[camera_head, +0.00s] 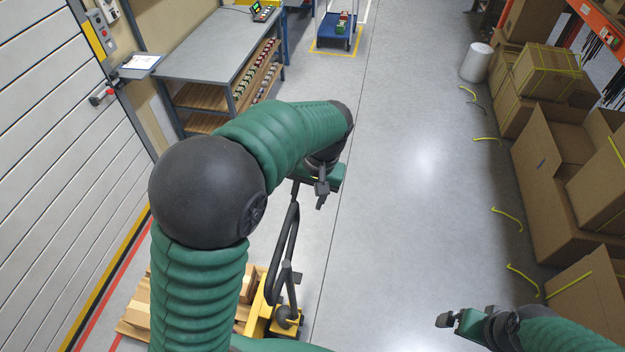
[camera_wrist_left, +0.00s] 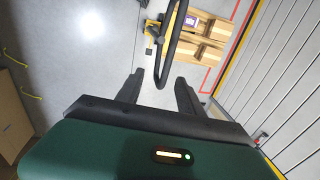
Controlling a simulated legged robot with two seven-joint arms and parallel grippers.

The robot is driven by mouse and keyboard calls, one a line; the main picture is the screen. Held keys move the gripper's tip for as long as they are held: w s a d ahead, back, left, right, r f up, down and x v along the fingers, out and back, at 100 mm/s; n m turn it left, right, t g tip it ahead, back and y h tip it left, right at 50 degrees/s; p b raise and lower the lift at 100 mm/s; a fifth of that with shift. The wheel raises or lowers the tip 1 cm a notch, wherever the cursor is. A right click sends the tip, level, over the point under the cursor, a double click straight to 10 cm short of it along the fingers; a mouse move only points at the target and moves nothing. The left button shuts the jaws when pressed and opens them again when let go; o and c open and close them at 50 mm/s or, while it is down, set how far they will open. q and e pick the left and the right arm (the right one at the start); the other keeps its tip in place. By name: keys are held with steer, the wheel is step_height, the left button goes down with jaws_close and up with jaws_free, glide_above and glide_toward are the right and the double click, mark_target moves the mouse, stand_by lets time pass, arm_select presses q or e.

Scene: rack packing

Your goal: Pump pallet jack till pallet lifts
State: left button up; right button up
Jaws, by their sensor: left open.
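The yellow pallet jack (camera_head: 262,312) stands at the lower left, partly hidden by my left arm. Its black loop handle (camera_head: 283,240) rises toward my left gripper (camera_head: 315,190). In the left wrist view the curved end of the handle (camera_wrist_left: 161,72) reaches between the two open fingers of the left gripper (camera_wrist_left: 158,77); I cannot tell whether it touches them. A wooden pallet (camera_head: 132,326) with cardboard boxes is by the jack, mostly behind my arm; the left wrist view shows its boxes (camera_wrist_left: 184,48). My right gripper (camera_head: 452,320) is low at the right, away from the jack; its opening is unclear.
A grey workbench (camera_head: 205,48) stands at the upper left, beside a white shutter door (camera_head: 50,130). A blue cart (camera_head: 334,32) is at the far end. Cardboard boxes (camera_head: 548,175) and loose yellow straps (camera_head: 507,218) line the right side. The middle floor is clear.

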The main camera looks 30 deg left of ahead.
arm_select(q)
step_height(320, 180, up, 15)
steer(key=d+b, duration=0.2)
steer(key=b, duration=0.1)
steer(key=shift+w+d+b, duration=0.25)
steer(key=shift+d+b, duration=0.1)
steer(key=shift+r, duration=0.1)
